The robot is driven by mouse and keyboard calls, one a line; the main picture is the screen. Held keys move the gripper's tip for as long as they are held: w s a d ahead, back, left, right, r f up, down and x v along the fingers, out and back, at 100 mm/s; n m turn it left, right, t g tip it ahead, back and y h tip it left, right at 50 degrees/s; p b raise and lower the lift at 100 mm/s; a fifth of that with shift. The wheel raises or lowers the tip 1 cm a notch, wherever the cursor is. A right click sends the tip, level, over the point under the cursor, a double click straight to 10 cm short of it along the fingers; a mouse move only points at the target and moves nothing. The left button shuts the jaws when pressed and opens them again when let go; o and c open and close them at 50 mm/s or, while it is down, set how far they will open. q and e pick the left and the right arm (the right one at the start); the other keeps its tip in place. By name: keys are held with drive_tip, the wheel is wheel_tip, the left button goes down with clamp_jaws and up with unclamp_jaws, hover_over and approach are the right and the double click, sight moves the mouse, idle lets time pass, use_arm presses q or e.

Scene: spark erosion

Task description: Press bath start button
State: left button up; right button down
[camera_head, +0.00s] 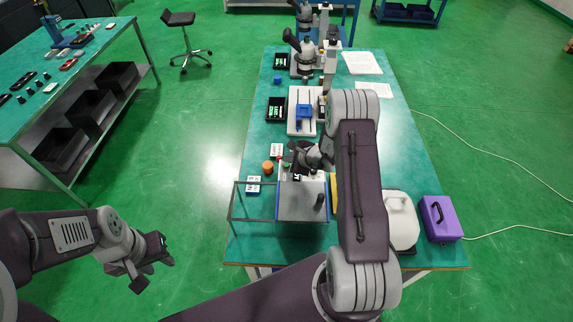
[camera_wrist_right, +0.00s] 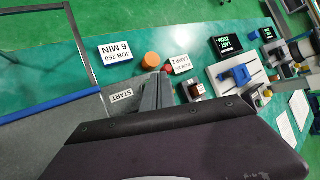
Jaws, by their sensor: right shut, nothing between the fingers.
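A white START label (camera_wrist_right: 121,95) lies on a grey surface in the right wrist view, just left of my right gripper (camera_wrist_right: 152,98). The right gripper's fingers are together and empty, above that surface beside the label. I cannot tell whether they touch anything. I cannot make out the start button; the fingers and wrist cover part of this area. In the head view my right gripper (camera_head: 301,163) is behind the grey box (camera_head: 300,204) on the bench. My left gripper (camera_head: 150,266) is open and empty over the floor at the lower left.
A clear-walled frame (camera_head: 252,207) is left of the grey box. A white canister (camera_head: 401,222) and a purple case (camera_head: 441,219) are at right.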

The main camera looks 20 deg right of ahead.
sight(288, 166)
drive_tip(key=shift+f+b, duration=0.4)
drive_tip(key=shift+b, duration=0.45)
drive_tip(key=shift+f+b, duration=0.5)
drive_tip(key=shift+b, duration=0.25)
idle(0.6)
drive_tip(key=shift+r, duration=0.15)
drive_tip(key=shift+r+p, duration=0.3)
drive_tip(key=shift+r, duration=0.45)
drive_tip(key=shift+r+p, duration=1.25)
drive_tip(key=shift+r, duration=1.25)
